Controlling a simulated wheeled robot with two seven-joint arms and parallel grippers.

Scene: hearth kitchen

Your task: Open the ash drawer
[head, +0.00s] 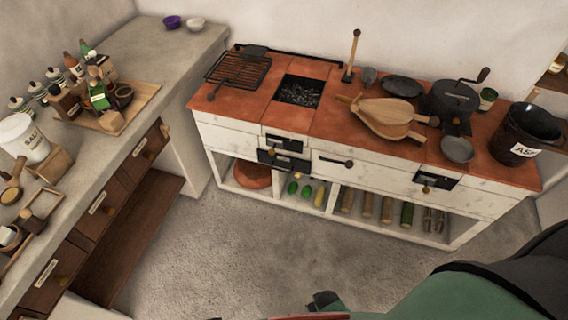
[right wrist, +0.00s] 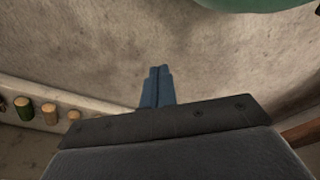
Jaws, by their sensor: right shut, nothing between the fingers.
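The hearth bench (head: 318,128) has a red tiled top and a pale front with drawers and dark metal fronts. Two dark fronts, an upper one (head: 285,143) and a lower one (head: 283,160), sit below the ember grate (head: 299,92). A long pale drawer (head: 372,173) with a dark handle is to their right, and another dark front (head: 437,181) is further right. All look shut; I cannot tell which is the ash drawer. My right gripper (right wrist: 157,88) is shut and empty in the right wrist view, over the floor, away from the fronts. My left gripper is not seen.
Logs (head: 368,206) and vegetables lie in the open shelf under the bench. A black ash bucket (head: 525,133) stands on its right end, with a bellows (head: 384,116) and pans nearby. A grey counter (head: 150,70) runs along the left. The floor (head: 260,240) between is clear.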

